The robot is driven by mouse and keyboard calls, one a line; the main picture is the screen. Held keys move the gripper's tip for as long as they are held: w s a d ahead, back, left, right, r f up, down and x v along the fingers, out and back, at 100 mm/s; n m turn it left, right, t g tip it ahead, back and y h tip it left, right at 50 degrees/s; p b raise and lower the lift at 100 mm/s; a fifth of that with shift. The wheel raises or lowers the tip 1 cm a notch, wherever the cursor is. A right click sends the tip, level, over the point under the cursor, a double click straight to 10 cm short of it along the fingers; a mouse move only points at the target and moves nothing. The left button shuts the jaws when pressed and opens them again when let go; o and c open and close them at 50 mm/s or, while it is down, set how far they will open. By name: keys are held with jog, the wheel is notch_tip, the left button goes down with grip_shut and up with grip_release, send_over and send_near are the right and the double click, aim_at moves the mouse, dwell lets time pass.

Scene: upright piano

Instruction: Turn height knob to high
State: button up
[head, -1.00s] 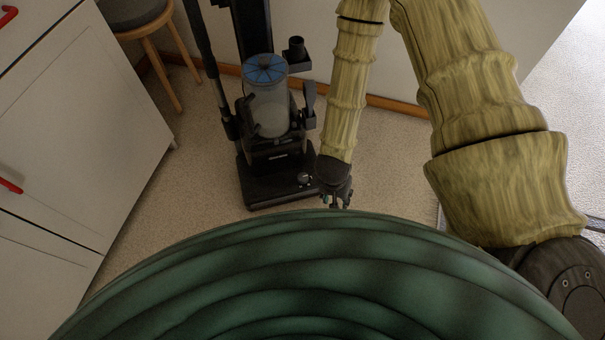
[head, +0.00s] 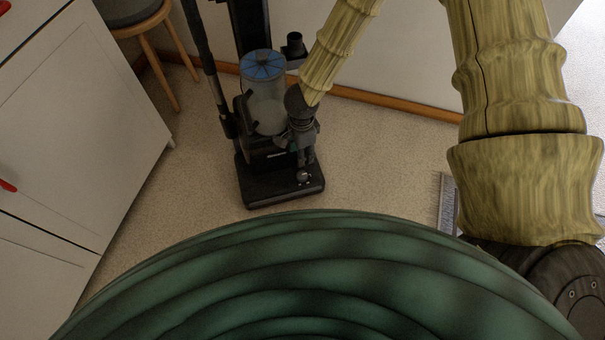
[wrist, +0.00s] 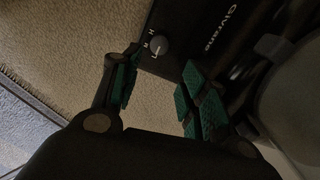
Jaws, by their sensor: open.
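The vacuum cleaner (head: 262,188) stands upright on the carpet with a black base and a clear canister. Its height knob (head: 303,177) is a small round grey dial on the base's top, near the front right corner. In the wrist view the knob (wrist: 159,45) has a pale pointer line and several white letters beside it. My gripper (head: 304,160) is just above the knob in the head view. In the wrist view my gripper (wrist: 153,85) has its green-padded fingers apart, with the knob beyond the tips, between them. Nothing is held, and no contact with the knob shows.
The clear canister (head: 266,95) and the vacuum's upright body stand close behind my gripper. White cabinets (head: 75,120) with red handles are at left, and a stool (head: 150,35) is behind.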

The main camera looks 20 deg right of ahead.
aim_at(302, 175)
notch_tip(302, 175, down, 14)
jog(key=b, duration=0.7)
jog(key=shift+r+b, duration=0.25)
jog(key=shift+b, duration=0.15)
jog(key=shift+s, duration=0.1)
jog(key=c, duration=0.8)
